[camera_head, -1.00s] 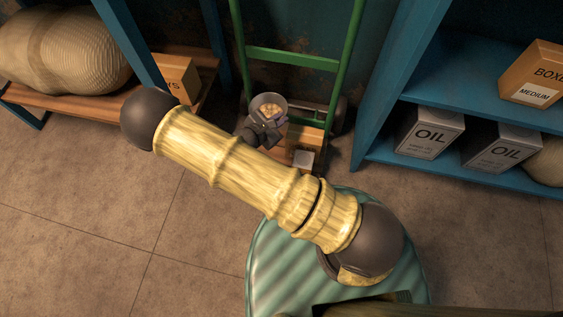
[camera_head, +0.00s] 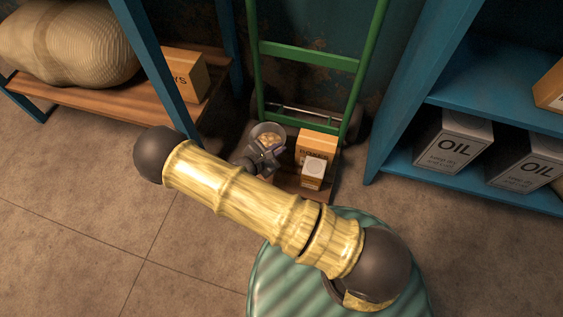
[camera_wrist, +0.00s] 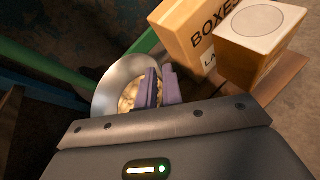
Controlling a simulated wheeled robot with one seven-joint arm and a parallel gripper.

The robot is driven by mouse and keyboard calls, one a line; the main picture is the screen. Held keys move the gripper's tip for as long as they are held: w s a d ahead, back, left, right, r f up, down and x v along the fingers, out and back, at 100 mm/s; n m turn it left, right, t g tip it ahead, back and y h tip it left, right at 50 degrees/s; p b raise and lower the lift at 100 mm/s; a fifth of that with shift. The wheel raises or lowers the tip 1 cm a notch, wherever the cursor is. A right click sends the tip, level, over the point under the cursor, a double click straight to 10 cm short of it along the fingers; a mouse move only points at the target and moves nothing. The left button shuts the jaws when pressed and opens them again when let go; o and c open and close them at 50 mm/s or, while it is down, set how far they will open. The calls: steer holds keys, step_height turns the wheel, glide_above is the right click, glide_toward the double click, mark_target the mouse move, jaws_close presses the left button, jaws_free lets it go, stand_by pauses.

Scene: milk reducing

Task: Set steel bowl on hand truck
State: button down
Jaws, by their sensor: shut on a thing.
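The steel bowl (camera_head: 262,129) holds pale yellowish pieces and is at the left side of the hand truck's platform. My gripper (camera_head: 271,153) is shut on its near rim. In the wrist view the bowl (camera_wrist: 112,86) is tilted in the picture, with the purple fingers of my gripper (camera_wrist: 160,87) at its rim. The green hand truck (camera_head: 311,52) stands upright behind, its low wooden platform (camera_head: 288,184) partly hidden by my arm. I cannot tell whether the bowl's base touches the platform.
A larger cardboard box (camera_head: 317,145) and a smaller box (camera_head: 313,174) occupy the platform's right side, close to the bowl. Blue shelving with a sack (camera_head: 70,42) stands left. Blue shelving with oil cans (camera_head: 453,143) stands right.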

mark_target(268, 142)
steer(key=shift+d+f+b, duration=0.1)
steer(key=shift+f+b, duration=0.7)
steer(key=shift+f, duration=0.9)
steer(key=shift+f, duration=0.1)
step_height(268, 142, down, 4)
steer(key=b, duration=0.3)
steer(key=shift+r, duration=0.2)
steer(key=c, duration=1.5)
jaws_free()
steer(key=shift+c, duration=0.2)
